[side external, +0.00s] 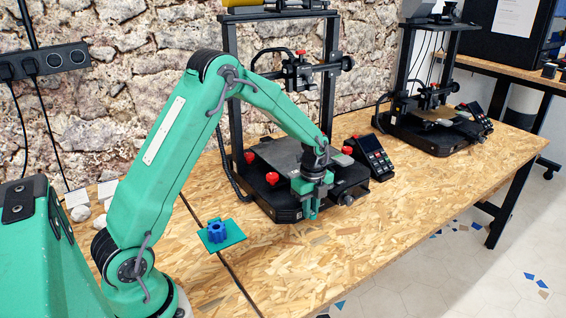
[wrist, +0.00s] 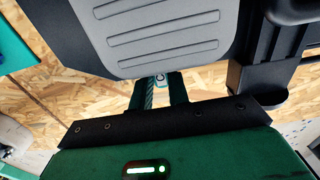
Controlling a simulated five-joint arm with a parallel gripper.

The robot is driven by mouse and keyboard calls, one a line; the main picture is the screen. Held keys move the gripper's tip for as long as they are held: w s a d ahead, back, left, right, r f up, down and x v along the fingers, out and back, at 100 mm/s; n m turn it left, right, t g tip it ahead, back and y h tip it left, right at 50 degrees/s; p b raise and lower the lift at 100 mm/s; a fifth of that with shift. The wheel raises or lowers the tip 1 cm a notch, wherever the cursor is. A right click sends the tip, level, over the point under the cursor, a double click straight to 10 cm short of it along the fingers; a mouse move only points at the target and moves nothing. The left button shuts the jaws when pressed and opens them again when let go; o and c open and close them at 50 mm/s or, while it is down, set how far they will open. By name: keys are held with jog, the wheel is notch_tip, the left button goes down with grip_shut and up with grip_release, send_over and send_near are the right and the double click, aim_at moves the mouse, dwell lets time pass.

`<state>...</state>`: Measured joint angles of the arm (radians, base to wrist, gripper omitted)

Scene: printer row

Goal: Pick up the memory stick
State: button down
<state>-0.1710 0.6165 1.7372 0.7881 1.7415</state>
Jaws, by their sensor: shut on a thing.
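My gripper (side external: 311,207) points down in front of the printer, above the wooden table. In the wrist view my gripper (wrist: 159,92) has its two green fingers shut on the memory stick (wrist: 161,80). Only a small pale, light-blue end of the stick with a dark ring mark shows between the fingertips. The rest of it is hidden by the fingers. In the side view I cannot make out the stick.
A black 3D printer (side external: 270,195) stands just behind my gripper, with a control screen (side external: 374,160) at its right. A blue part (side external: 216,230) sits on a teal plate (side external: 232,238) to the left. A second printer (side external: 430,130) stands at the back right. The table front is clear.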

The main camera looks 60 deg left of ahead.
jog(key=shift+r, duration=0.15)
jog(key=d, duration=1.8)
jog(key=shift+d, duration=0.5)
jog(key=shift+d, duration=0.35)
jog(key=shift+d, duration=0.35)
jog(key=shift+d, duration=0.35)
jog(key=shift+d, duration=0.35)
jog(key=shift+d, duration=0.35)
jog(key=shift+d, duration=0.35)
